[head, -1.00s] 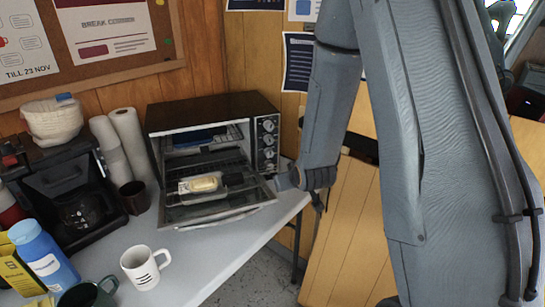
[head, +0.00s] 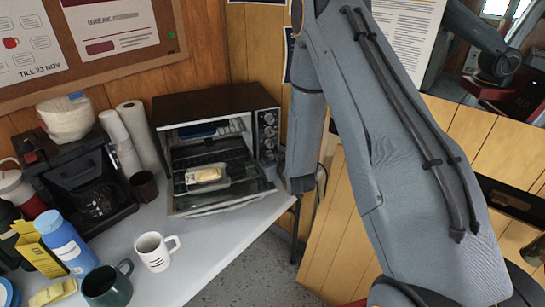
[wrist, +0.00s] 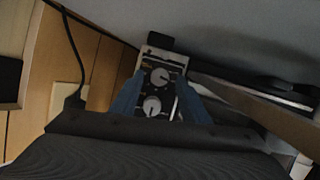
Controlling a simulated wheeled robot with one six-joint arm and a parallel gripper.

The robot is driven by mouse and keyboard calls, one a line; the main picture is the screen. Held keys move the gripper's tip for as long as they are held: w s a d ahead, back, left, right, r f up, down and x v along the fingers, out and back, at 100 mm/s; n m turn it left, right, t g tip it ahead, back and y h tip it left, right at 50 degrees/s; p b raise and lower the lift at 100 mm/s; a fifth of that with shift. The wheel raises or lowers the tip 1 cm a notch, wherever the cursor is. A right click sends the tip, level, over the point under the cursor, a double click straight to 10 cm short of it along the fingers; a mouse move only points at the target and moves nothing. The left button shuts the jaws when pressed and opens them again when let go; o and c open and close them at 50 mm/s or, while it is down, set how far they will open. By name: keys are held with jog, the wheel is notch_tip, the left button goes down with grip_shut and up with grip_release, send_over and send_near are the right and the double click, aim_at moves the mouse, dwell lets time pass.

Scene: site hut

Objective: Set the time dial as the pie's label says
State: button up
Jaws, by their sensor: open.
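The toaster oven (head: 215,104) stands on the counter with its glass door folded down. The pie (head: 206,175), pale and in a light tray, rests at the open front of the oven; no label on it is readable. A column of dials (head: 268,132) runs down the oven's right front panel. In the wrist view, an upper dial (wrist: 161,77) and a lower dial (wrist: 152,107) show on the dark panel; their markings are too small to read. My gripper (wrist: 157,102) is open, its blue fingers on either side of the lower dial. Contact cannot be told.
A white mug (head: 153,251), dark green mug (head: 106,285) and blue bottle (head: 64,242) are nearer. The counter (head: 215,245) before the oven is clear.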

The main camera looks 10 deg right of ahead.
jog(key=shift+w+f, duration=0.25)
jog(key=shift+w, duration=0.25)
grip_shut()
